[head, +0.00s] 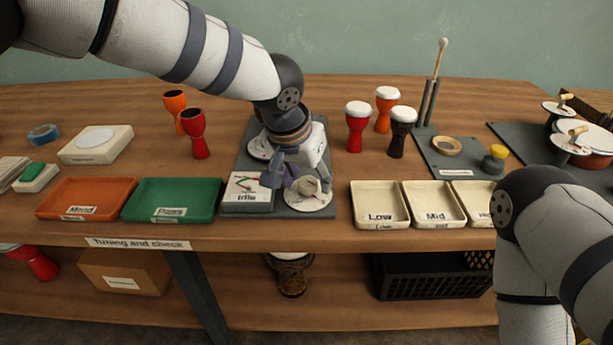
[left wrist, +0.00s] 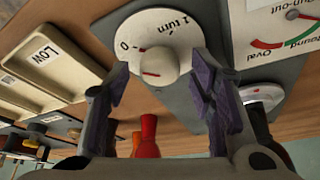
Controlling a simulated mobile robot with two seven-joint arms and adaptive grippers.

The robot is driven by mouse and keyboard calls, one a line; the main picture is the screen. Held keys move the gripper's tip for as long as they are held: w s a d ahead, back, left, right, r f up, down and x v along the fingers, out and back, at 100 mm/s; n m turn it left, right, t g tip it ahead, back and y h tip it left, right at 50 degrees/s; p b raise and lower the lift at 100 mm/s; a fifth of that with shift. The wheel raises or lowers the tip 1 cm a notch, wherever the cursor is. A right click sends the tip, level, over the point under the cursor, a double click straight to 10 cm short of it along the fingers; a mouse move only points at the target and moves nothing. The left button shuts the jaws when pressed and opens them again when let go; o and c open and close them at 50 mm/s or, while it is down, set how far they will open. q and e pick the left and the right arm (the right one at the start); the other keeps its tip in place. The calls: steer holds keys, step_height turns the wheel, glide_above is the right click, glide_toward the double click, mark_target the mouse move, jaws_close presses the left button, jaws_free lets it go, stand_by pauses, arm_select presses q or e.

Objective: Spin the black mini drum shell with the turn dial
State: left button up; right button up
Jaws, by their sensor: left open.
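My left gripper (head: 296,184) is open over the turn dial (head: 318,204) at the front of a grey base plate. In the left wrist view its fingers (left wrist: 160,95) stand on either side of the dial's pale round knob (left wrist: 157,67), with gaps at both sides. The white dial face (left wrist: 185,30) reads "0" and "1 turn"; a red mark lies near the 0. I cannot make out the black mini drum shell on the fixture; my left arm covers much of it. A black drum with a white top (head: 398,138) stands behind the cream trays. My right gripper is out of view.
A run-out gauge (head: 247,200) sits left of the dial. Orange (head: 60,200) and green (head: 150,201) trays lie farther left, cream trays (head: 378,212) right. Red and orange drums (head: 357,135) stand behind. A tall mallet stand (head: 428,105) rises at the back right.

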arm_select(q)
steer(key=c, duration=1.1)
